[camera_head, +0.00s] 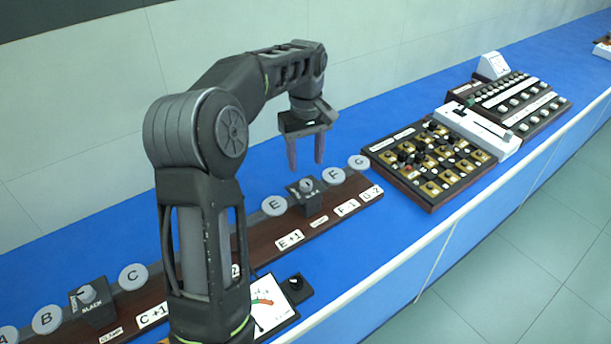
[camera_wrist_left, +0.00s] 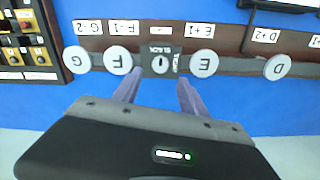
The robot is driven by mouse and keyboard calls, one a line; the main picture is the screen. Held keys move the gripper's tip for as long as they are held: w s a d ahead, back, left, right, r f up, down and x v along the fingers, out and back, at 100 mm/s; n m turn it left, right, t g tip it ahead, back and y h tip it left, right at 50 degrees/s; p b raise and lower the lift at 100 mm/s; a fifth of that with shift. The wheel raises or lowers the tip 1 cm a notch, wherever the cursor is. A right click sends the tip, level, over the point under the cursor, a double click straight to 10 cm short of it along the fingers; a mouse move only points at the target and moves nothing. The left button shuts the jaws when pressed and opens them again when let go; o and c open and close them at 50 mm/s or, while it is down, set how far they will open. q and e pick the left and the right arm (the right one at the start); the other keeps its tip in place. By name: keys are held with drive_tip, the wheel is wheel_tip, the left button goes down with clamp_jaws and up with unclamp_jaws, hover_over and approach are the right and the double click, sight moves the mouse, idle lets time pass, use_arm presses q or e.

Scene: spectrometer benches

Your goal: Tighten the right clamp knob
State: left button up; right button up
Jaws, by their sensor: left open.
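The right clamp knob (camera_head: 306,185) is a small grey knob on a dark block between discs E (camera_head: 274,205) and F (camera_head: 333,175) on the brown rail. In the left wrist view the knob (camera_wrist_left: 160,62) appears upside down, with a slot mark and a SLACK label beside it. My left gripper (camera_head: 305,162) points down with two purple-grey fingers apart and empty, above the right clamp knob. In the wrist view its fingertips (camera_wrist_left: 160,82) lie either side of the block's near edge, apparently not touching it. My right gripper is not in view.
The left clamp knob (camera_head: 86,293) sits between discs B and C. A dial meter (camera_head: 268,305) lies in front of the rail. A switch panel (camera_head: 430,162) and more instruments stand to the right. Blue bench is free behind the rail.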

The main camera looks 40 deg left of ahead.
sight(306, 182)
use_arm(q)
wheel_tip(306, 182, down, 7)
drive_tip(key=shift+r+p, duration=0.2)
drive_tip(key=shift+p, duration=0.3)
clamp_jaws()
idle(0.4)
